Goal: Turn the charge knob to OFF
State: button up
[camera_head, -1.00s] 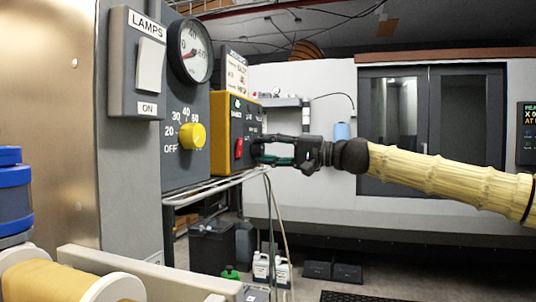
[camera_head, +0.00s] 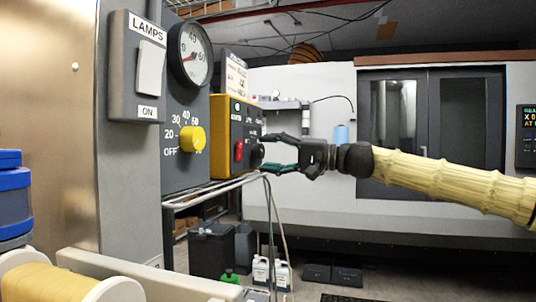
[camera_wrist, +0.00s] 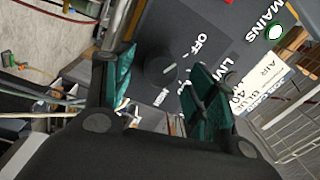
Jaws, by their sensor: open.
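A round black knob (camera_wrist: 160,72) sits on the dark face of the yellow control box (camera_head: 221,135). In the wrist view it lies between my spread green-padded fingers, and its pale mark points roughly toward the OFF label (camera_wrist: 201,46). Other labels, partly hidden by a finger, are around it. In the head view the knob (camera_head: 257,155) shows just left of my fingertips. My gripper (camera_head: 266,153) is open and faces the box; it also shows in the wrist view (camera_wrist: 160,85). I see no finger clearly touching the knob.
A red switch (camera_head: 239,151) is close left of the knob. A yellow knob (camera_head: 192,138) with its own OFF scale is on the grey panel, below a gauge (camera_head: 190,52). A metal rail (camera_head: 215,189) runs beneath the box. Free space lies right of the box.

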jog(key=v, duration=1.1)
jog(key=shift+d, duration=0.1)
